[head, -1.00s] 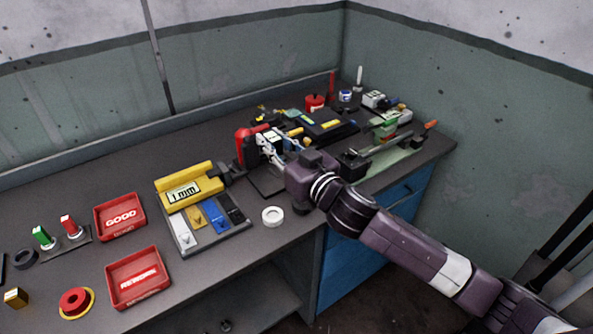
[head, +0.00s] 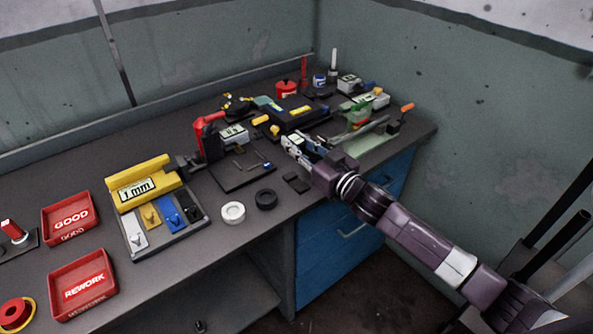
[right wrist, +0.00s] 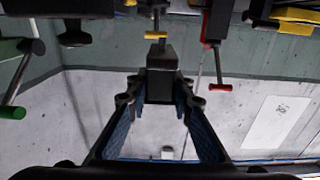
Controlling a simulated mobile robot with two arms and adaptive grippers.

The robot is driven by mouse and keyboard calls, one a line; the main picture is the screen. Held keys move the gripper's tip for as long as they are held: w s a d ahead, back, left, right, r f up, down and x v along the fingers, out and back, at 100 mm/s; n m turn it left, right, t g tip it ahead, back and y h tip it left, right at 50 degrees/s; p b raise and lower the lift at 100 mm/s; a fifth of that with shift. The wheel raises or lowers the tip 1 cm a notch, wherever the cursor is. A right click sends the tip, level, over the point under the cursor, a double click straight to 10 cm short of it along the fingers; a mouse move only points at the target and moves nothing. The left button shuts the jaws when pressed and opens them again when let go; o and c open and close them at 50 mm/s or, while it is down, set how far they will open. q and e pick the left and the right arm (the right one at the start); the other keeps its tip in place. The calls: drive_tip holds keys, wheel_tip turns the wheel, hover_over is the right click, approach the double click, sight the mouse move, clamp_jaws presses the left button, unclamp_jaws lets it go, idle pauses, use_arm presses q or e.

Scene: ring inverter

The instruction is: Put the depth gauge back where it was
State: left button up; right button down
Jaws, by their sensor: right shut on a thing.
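My right gripper (head: 290,144) is over the bench, to the right of the dark mat and beside a yellow-tipped part (head: 275,131). It is shut on a dark block (right wrist: 160,78), which shows between the fingertips in the right wrist view. I take this block to be the depth gauge; only part of it shows, and in the head view I cannot make it out from the fingers. A thin stem and yellow piece (right wrist: 157,35) show just above it in the wrist view; I cannot tell whether they belong to it. My left gripper is not in view.
A dark mat (head: 226,181) with hex keys lies left of the gripper. A red-handled clamp (head: 207,132), black case (head: 290,112) and green-based tool (head: 357,118) crowd the back. White ring (head: 233,212) and black ring (head: 266,199) lie in front. Red trays (head: 68,218) stand left.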

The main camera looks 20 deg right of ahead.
wheel_tip(320, 180, down, 4)
drive_tip(key=shift+r, duration=0.15)
drive_tip(key=shift+f, duration=0.6)
wheel_tip(320, 180, down, 4)
drive_tip(key=shift+r+b, duration=0.2)
drive_tip(key=shift+b, duration=0.15)
drive_tip(key=shift+f, duration=0.25)
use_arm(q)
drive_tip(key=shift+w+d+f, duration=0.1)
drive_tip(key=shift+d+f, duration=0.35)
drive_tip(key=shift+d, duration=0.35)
use_arm(e)
drive_tip(key=shift+f, duration=0.15)
drive_tip(key=c, duration=1.7)
unclamp_jaws()
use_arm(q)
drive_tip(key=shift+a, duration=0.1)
